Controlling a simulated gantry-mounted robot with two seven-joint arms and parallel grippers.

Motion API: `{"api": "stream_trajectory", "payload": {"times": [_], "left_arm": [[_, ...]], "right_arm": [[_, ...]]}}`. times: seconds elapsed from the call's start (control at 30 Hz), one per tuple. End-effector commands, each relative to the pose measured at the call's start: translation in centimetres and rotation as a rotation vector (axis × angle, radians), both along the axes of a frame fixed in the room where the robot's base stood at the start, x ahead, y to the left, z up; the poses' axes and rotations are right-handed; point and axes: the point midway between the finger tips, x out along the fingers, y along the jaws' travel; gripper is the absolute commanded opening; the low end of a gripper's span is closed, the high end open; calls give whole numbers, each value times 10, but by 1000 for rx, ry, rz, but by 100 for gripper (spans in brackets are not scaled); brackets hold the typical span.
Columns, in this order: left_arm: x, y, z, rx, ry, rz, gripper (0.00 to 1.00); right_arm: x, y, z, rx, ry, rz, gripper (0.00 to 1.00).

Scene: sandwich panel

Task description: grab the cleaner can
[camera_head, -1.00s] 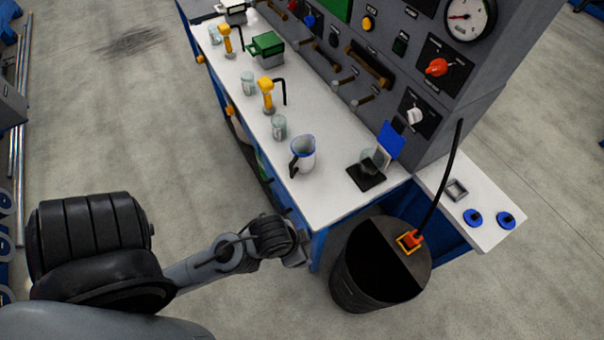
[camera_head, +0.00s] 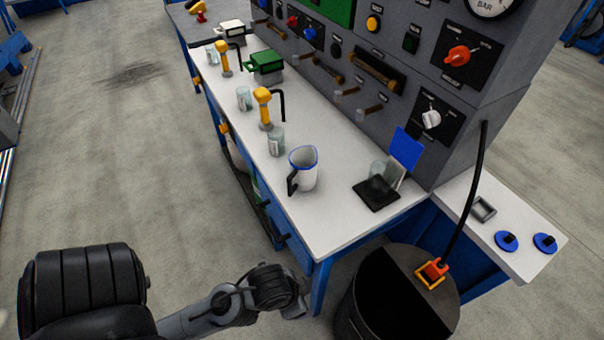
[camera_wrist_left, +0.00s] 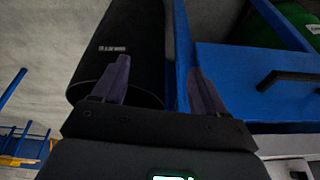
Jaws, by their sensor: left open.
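No object is clearly marked as the cleaner can. A green, rounded container (camera_wrist_left: 290,22) shows partly at the top right of the left wrist view, behind blue bench framing. A green patch beneath the bench (camera_head: 255,188) in the head view may be the same thing. My left gripper (camera_wrist_left: 159,68) is open and empty, its two fingers apart in front of the black drum and a blue bench post. In the head view my left arm ends by the bench's near corner, and its fingers cannot be made out. My right gripper is not in view.
The black drum (camera_head: 365,290) stands by the bench's near end. A drawer handle (camera_wrist_left: 290,78) sticks out close to the gripper's right. On the white bench top (camera_head: 335,222) stand a jug (camera_head: 303,172), glass beakers and a black plate (camera_head: 376,193). Floor left of the bench is clear.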

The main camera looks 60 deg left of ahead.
Motion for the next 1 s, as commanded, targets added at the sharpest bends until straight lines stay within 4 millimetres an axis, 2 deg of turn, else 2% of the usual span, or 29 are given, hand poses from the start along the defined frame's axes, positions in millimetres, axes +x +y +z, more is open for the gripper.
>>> {"api": "stream_trajectory", "payload": {"times": [0.4, 0.47, 0.7, 0.73, 1.0], "left_arm": [[0, 0, -1, 0, 1, 0, 72], [0, 0, -1, 0, 1, 0, 65], [0, 0, -1, 0, 2, 0, 28], [0, 0, -1, 0, 2, 0, 26], [0, 0, -2, -1, 3, 4, 26]], "right_arm": [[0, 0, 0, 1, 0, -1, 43], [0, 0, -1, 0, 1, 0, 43], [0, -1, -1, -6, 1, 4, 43], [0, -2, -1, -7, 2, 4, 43], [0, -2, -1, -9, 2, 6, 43]]}}
